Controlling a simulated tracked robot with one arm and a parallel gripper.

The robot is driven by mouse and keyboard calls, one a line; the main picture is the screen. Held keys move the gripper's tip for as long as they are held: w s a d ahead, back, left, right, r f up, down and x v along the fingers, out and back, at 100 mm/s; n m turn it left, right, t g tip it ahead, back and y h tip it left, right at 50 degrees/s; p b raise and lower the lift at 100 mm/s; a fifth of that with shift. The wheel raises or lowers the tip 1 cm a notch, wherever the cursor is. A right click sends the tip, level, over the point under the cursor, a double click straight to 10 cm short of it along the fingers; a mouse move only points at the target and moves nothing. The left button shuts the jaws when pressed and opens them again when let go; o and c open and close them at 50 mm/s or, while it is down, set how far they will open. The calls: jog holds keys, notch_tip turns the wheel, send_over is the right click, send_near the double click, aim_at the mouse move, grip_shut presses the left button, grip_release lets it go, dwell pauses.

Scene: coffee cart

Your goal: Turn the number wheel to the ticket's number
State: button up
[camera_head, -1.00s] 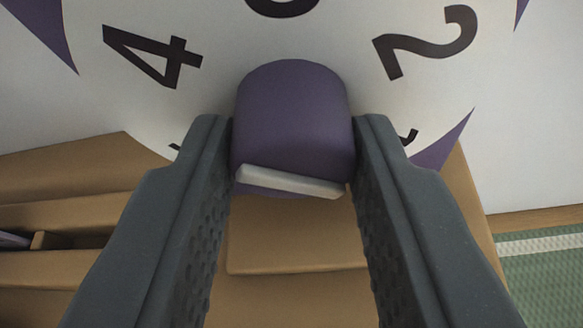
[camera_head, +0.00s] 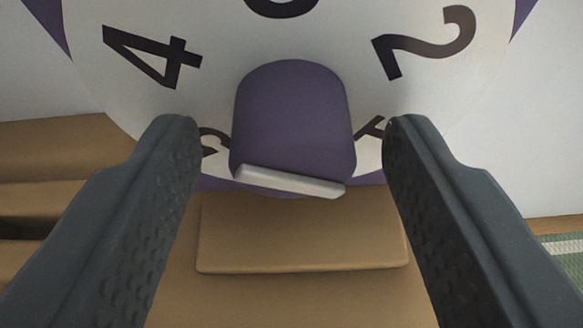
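The number wheel (camera_head: 340,55) is a white disc with black digits in front of purple edging. A 4 (camera_head: 152,54) shows on its left and a 2 (camera_head: 428,42) on its right. The digit at the top is cut off by the picture edge, and two lower marks are partly hidden by my fingers. A purple knob (camera_head: 293,115) with a pale strip (camera_head: 290,182) along its lower end stands out at the middle. My gripper (camera_head: 292,130) is open, one finger on each side of the knob with a gap on both sides. No ticket is visible.
A brown wooden panel (camera_head: 303,235) and ledges (camera_head: 50,150) lie below and left of the wheel. A white wall (camera_head: 555,130) is at the right, with a green mat (camera_head: 567,255) at the lower right.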

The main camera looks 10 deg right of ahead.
jog(key=v, duration=1.3)
jog(key=shift+s+p, duration=0.4)
jog(key=shift+p, duration=0.05)
jog(key=shift+a+r, duration=0.1)
jog(key=shift+r, duration=0.05)
jog(key=w+a+r, duration=0.2)
jog(key=a+r, duration=0.1)
jog(key=r, duration=0.4)
jog(key=w+a+r+n, duration=0.1)
jog(key=w+a+r, duration=0.1)
jog(key=a+r, duration=0.35)
jog(key=w+a+r, duration=0.2)
jog(key=r, duration=0.7)
jog(key=s+a+r+n+t+y, duration=0.1)
jog(key=s+a+r, duration=0.2)
jog(key=a+r, duration=0.7)
jog(key=s+a+r+n+t+y, duration=0.1)
jog(key=s+a+r, duration=0.3)
jog(key=a+r, duration=0.7)
jog(key=shift+s+a+y, duration=0.2)
jog(key=shift+a+y, duration=0.4)
jog(key=shift+a, duration=0.45)
